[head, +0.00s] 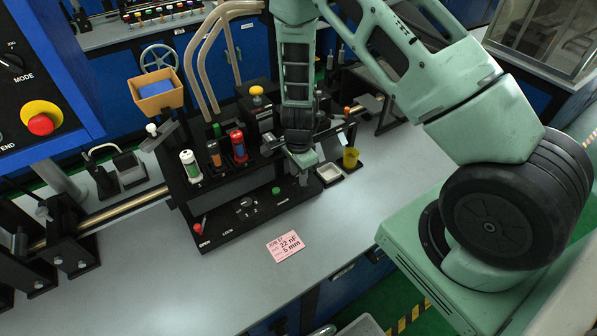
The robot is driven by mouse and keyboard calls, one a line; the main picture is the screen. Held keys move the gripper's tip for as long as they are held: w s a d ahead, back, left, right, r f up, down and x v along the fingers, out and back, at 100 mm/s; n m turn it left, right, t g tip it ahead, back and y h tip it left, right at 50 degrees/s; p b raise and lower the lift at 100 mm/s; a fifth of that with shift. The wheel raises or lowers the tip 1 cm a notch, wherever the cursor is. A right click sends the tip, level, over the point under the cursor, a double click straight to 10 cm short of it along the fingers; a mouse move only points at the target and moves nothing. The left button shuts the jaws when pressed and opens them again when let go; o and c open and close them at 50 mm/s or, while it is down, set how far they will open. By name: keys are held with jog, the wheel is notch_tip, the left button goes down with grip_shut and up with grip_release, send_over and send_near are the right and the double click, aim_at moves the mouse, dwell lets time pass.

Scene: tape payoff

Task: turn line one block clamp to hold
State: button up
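A black block panel (245,218) stands on the grey bench. On its front left is a small red-tipped lever (203,225) beside marks that look like OPEN and LOCK. A black rotary knob (246,207) sits at the panel's middle, with tiny marks around it that I cannot read. I cannot tell for sure which of these is the line one block clamp, and I see no readable HOLD mark. My gripper (303,168) points down over the panel's right end, right of the knob and apart from it. Its fingers are too small and dark to judge.
White, brown and red cylinders (239,145) stand upright behind the panel. A green button (276,191) is right of the knob. A pink card (285,246) lies in front on clear bench.

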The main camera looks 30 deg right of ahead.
grip_shut()
jog(key=shift+n, duration=0.4)
jog(key=n+b, duration=0.2)
jog(key=shift+s+f+n, duration=0.1)
jog(key=shift+s+n, duration=0.05)
jog(key=shift+n, duration=0.25)
jog(key=n+b, duration=0.1)
jog(key=n, duration=0.2)
jog(key=shift+s+d+n+b, duration=0.1)
jog(key=shift+s+n+b, duration=0.05)
jog(key=shift+n+b, duration=0.2)
jog(key=n+b, duration=0.1)
jog(key=n, duration=0.1)
jog(key=n+b, duration=0.1)
jog(key=n, duration=0.2)
jog(key=shift+s+d+n, duration=0.15)
jog(key=shift+d+n, duration=0.05)
jog(key=shift+n, duration=0.05)
jog(key=n, duration=0.2)
jog(key=n+b, duration=0.1)
jog(key=n, duration=0.1)
jog(key=shift+d+n, duration=0.2)
jog(key=shift+n, duration=0.5)
